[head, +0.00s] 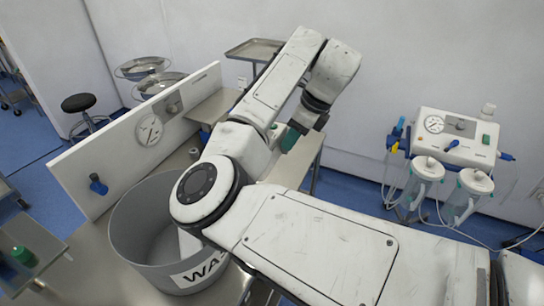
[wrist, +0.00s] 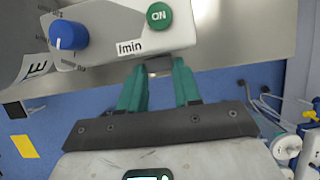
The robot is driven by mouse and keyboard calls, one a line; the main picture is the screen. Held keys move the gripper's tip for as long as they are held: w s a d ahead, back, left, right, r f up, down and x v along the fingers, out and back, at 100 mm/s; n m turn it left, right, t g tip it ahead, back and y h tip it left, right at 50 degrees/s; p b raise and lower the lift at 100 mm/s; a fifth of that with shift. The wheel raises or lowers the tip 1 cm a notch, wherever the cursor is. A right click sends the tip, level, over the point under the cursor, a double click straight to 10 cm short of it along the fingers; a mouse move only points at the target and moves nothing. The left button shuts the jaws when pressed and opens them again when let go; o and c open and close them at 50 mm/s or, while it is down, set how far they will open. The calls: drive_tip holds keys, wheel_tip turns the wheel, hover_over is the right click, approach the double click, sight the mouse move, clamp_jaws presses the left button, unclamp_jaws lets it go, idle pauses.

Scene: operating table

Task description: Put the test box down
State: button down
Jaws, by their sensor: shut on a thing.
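The test box (wrist: 105,38) is white, with a blue knob, a green ON button and a "/min" label, and it shows at the top of the wrist view. My gripper (wrist: 159,70) has teal fingers that reach the box's lower edge and are shut on it, a little apart with a small grey part between them. In the head view my gripper (head: 290,137) is partly hidden behind my arm, and I cannot make out the box there. A grey metal surface (wrist: 215,58) lies behind the box; I cannot tell whether they touch.
A grey waste bin (head: 140,245) stands at the lower left in front of a long white panel (head: 115,165) with a gauge and blue knob. A metal table (head: 305,150) lies beyond my arm. A suction unit (head: 455,150) with jars and tubing is at the right.

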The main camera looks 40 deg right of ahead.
sight(277, 145)
drive_tip(key=w+f, duration=0.5)
drive_tip(key=f, duration=0.1)
drive_tip(key=shift+w+d+f, duration=0.15)
drive_tip(key=shift+w+d, duration=0.15)
drive_tip(key=shift+w, duration=0.1)
drive_tip(key=shift+f+p, duration=0.3)
drive_tip(key=shift+f, duration=1.25)
drive_tip(key=shift+f, duration=0.1)
drive_tip(key=c, duration=0.8)
unclamp_jaws()
